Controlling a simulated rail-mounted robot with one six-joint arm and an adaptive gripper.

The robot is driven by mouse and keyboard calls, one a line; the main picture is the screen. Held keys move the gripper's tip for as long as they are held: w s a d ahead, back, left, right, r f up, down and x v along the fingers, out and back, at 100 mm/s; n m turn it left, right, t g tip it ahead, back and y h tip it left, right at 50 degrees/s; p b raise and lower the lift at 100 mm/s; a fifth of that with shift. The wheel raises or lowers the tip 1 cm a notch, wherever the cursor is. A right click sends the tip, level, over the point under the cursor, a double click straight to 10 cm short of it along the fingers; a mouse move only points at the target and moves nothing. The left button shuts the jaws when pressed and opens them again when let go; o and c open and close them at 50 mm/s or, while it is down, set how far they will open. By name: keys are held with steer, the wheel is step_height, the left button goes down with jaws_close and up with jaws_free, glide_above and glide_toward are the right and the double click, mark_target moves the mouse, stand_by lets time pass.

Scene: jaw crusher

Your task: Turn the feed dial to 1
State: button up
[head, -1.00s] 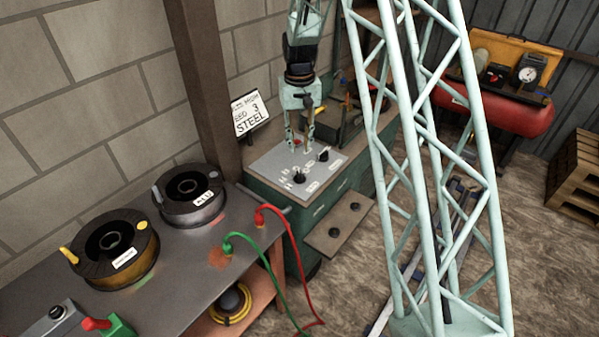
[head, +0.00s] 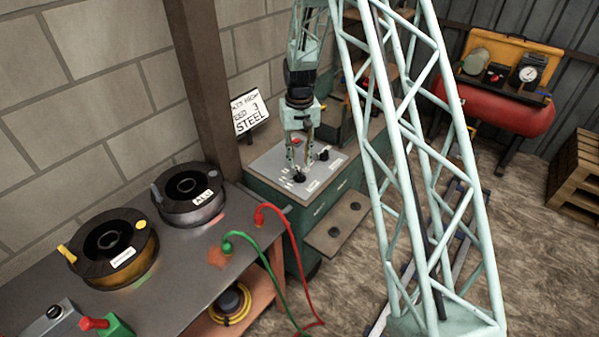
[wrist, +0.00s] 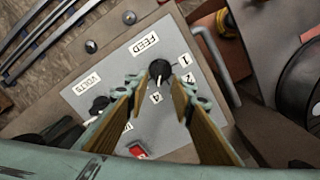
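The feed dial (wrist: 160,69) is a black knob on a grey panel (wrist: 82,91), beside the label FEED. Its white pointer points down in the wrist view, roughly toward the 4 label (wrist: 155,97). The 1 label (wrist: 184,61) is to the dial's right, with a partly covered label below it. My gripper (wrist: 158,84) is open, with its fingertips on either side of the dial; contact cannot be told. In the head view my gripper (head: 300,168) is low over the panel at the feed dial (head: 299,176).
The black volts dial (wrist: 100,103) is near the left finger. A red switch (wrist: 138,150) is on the same panel. A sign (head: 248,112) behind reads FEED 3 and STEEL. Wire spools (head: 189,194) and red and green cables stand on the bench at the left.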

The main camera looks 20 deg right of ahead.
mark_target(299, 172)
steer(key=shift+f+b, duration=0.3)
steer(key=shift+f, duration=2.5)
steer(key=shift+c, duration=0.8)
jaws_close()
